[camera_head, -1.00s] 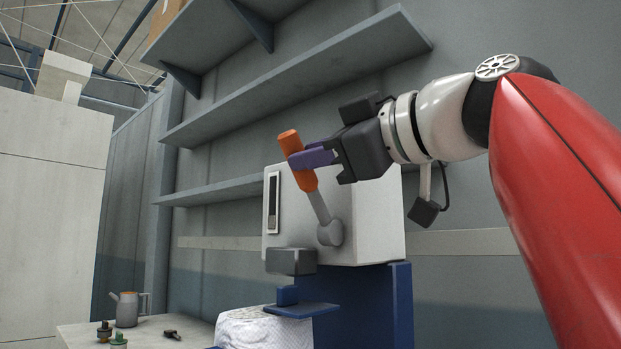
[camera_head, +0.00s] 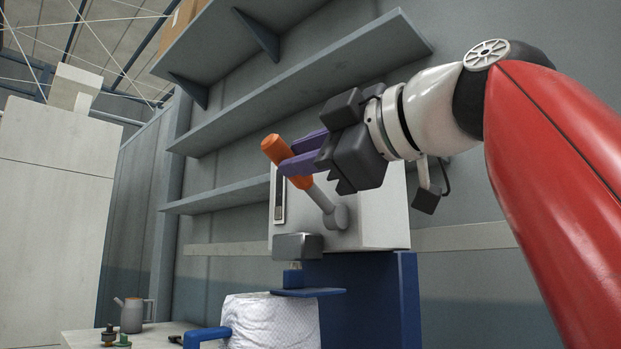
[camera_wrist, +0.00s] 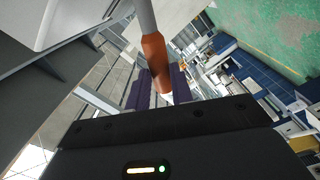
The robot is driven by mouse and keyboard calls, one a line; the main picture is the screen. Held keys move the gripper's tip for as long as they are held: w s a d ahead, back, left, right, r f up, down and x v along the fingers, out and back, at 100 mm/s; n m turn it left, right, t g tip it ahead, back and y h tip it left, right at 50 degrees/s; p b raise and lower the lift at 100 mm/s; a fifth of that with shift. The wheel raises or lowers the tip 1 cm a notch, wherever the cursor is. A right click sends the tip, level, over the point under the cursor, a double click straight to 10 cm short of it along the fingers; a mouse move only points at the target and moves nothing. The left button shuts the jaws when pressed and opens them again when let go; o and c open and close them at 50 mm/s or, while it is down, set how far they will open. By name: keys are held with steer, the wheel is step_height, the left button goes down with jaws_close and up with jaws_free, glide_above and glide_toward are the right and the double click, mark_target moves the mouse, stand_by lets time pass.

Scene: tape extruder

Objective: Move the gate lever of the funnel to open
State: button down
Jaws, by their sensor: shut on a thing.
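The gate lever has a grey shaft and an orange handle (camera_head: 286,162), and leans up and to the left from its round grey pivot on a pale box (camera_head: 372,212). My gripper (camera_head: 297,160) is at the handle, its purple fingers on either side of it and shut on it. In the wrist view the orange handle (camera_wrist: 155,62) lies between the purple fingers, with the grey shaft running up out of the frame. The handle's far side is partly hidden by the fingers.
A dark block (camera_head: 298,246) and a blue plate (camera_head: 308,292) sit below the box, above a white wrapped bundle (camera_head: 272,322). Grey shelves (camera_head: 300,95) run along the wall behind. A grey jug (camera_head: 132,315) stands on a low table at the lower left.

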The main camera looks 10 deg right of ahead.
steer(key=shift+s+a+f+n+b, duration=0.1)
steer(key=shift+a+f+n+b, duration=0.15)
steer(key=shift+f+n, duration=0.35)
steer(key=shift+f+b, duration=0.2)
steer(key=shift+b, duration=0.15)
steer(key=c, duration=1.1)
jaws_free()
steer(key=shift+c, duration=0.2)
steer(key=shift+s+n, duration=0.1)
steer(key=shift+n, duration=0.2)
steer(key=v, duration=0.8)
